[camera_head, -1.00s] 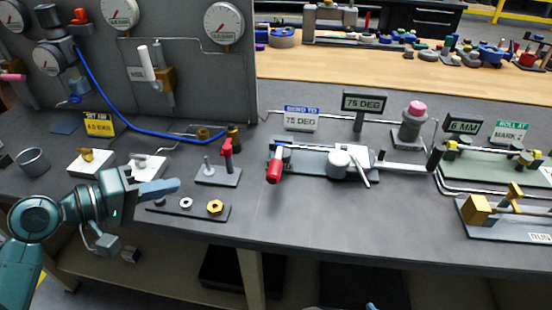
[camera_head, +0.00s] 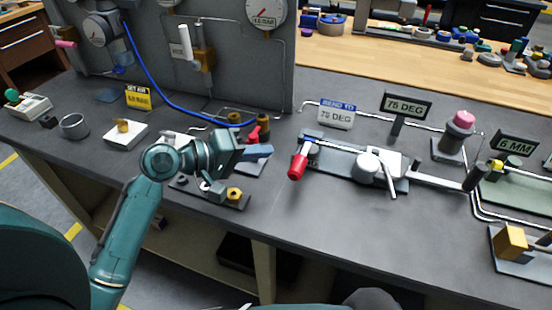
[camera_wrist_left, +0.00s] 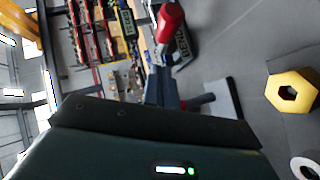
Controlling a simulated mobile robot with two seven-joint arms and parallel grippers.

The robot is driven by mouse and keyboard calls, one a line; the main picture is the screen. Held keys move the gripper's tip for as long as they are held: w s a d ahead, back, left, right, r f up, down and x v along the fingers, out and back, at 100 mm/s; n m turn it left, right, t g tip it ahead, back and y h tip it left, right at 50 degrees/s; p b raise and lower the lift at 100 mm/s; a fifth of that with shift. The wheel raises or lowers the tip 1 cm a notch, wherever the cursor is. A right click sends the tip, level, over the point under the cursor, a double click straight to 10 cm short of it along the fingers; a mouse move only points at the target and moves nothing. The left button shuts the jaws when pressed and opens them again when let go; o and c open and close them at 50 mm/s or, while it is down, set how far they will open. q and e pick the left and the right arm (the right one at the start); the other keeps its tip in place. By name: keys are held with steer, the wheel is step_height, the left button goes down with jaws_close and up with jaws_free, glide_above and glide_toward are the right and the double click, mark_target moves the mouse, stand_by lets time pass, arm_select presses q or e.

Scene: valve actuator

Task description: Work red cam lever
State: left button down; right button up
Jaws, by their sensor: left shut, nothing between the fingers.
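The small red cam lever (camera_head: 254,134) is on a dark plate (camera_head: 250,168) near the middle of the bench. My left gripper (camera_head: 259,151) is shut and empty, its blue-grey fingers just in front of the lever and hiding its lower part. I cannot tell whether they touch. In the left wrist view the shut fingers (camera_wrist_left: 161,88) point away from the camera, with a dark red piece (camera_wrist_left: 199,102) close beside them over a pale plate (camera_wrist_left: 228,100). My right gripper is not in view.
A bending fixture with a larger red handle (camera_head: 298,165) stands just right of the gripper. A yellow hex nut (camera_head: 234,194) sits in front on a dark strip. A gauge panel (camera_head: 235,60) with a blue hose stands behind.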

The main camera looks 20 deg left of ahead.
mark_target(305, 160)
arm_select(q)
steer(key=d, duration=0.1)
steer(key=d+f, duration=0.1)
steer(key=shift+d+f, duration=0.1)
steer(key=shift+d, duration=0.2)
steer(key=shift+d+f, duration=0.35)
steer(key=shift+d, duration=0.2)
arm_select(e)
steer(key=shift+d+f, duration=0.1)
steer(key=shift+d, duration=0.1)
arm_select(q)
steer(key=shift+s+d+p, duration=0.1)
steer(key=shift+d+p, duration=0.25)
steer(key=shift+p, duration=0.4)
steer(key=shift+d, duration=0.2)
steer(key=shift+f, duration=0.15)
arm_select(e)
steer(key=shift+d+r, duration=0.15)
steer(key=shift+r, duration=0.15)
